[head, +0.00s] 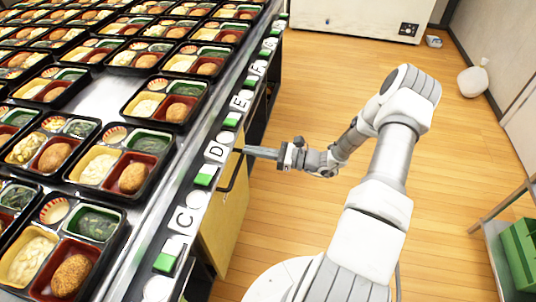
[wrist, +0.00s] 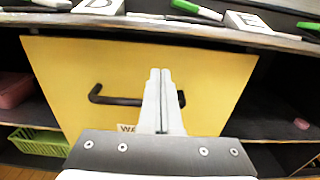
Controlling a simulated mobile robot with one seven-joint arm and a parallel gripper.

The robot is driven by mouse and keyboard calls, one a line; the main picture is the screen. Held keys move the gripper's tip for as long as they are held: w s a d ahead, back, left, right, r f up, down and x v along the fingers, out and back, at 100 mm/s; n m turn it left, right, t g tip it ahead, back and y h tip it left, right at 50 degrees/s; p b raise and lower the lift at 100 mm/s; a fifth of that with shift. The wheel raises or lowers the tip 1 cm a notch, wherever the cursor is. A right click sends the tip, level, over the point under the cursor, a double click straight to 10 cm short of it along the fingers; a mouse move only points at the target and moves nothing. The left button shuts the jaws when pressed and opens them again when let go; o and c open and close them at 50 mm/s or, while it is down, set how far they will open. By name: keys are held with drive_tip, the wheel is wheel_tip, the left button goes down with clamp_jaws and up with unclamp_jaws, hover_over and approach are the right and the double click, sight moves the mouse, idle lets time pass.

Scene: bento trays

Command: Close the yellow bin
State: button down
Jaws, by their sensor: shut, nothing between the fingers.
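The yellow bin (head: 225,222) is set under the counter, and its yellow front shows between the counter edge and the floor. The front also fills the middle of the wrist view (wrist: 75,70). A dark bar handle (wrist: 112,100) runs across it; my fingers hide part of the handle. A narrow dark strip shows between the front's top edge and the counter; how far the front stands out is hard to tell. My gripper (head: 247,151) is shut and empty, with its fingers pointing at the upper part of the front. I cannot tell whether the fingertips (wrist: 160,72) touch it.
The counter (head: 128,235) carries many bento trays (head: 110,165) and lettered tags along its edge. Dark open shelves flank the bin, with a green basket (wrist: 38,140) at left in the wrist view. A green crate (head: 520,255) stands at right. The wooden floor between is clear.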

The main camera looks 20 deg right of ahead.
drive_tip(key=b+x, duration=0.1)
drive_tip(key=x, duration=0.4)
drive_tip(key=shift+w+a, duration=0.15)
drive_tip(key=shift+a, duration=0.05)
drive_tip(key=shift+w+a, duration=0.1)
drive_tip(key=x, duration=0.5)
drive_tip(key=shift+r+p, duration=0.1)
drive_tip(key=shift+p, duration=0.2)
